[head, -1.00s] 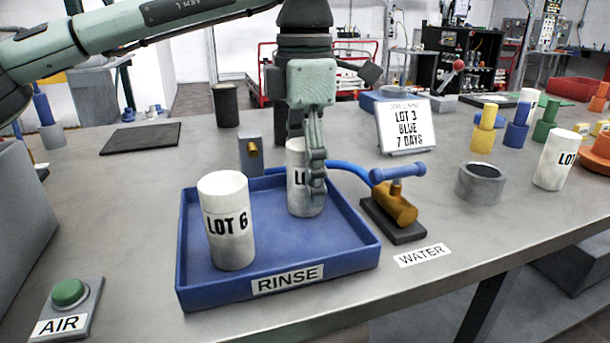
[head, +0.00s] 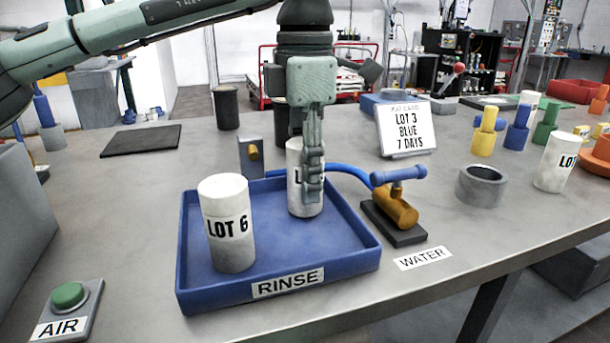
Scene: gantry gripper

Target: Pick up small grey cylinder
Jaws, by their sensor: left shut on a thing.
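A pale grey-white cylinder (head: 296,190) with a partly hidden label stands upright in the back right of the blue tray (head: 340,262) marked RINSE. My left gripper (head: 313,190) comes down from above and is shut on this cylinder; its fingers cover the right part of the label. The cylinder's base looks at or near the tray floor; I cannot tell whether there is a gap. A second pale cylinder (head: 228,225), labelled LOT 6, stands upright at the front left of the tray. My right gripper is not in view.
A brass valve (head: 395,208) with a blue handle stands right of the tray. A small grey block (head: 248,155) with a brass nozzle is behind it. A hollow grey ring (head: 481,186), a LOT cylinder (head: 553,165) and a sign (head: 405,130) are farther right. A green AIR button (head: 68,296) is front left.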

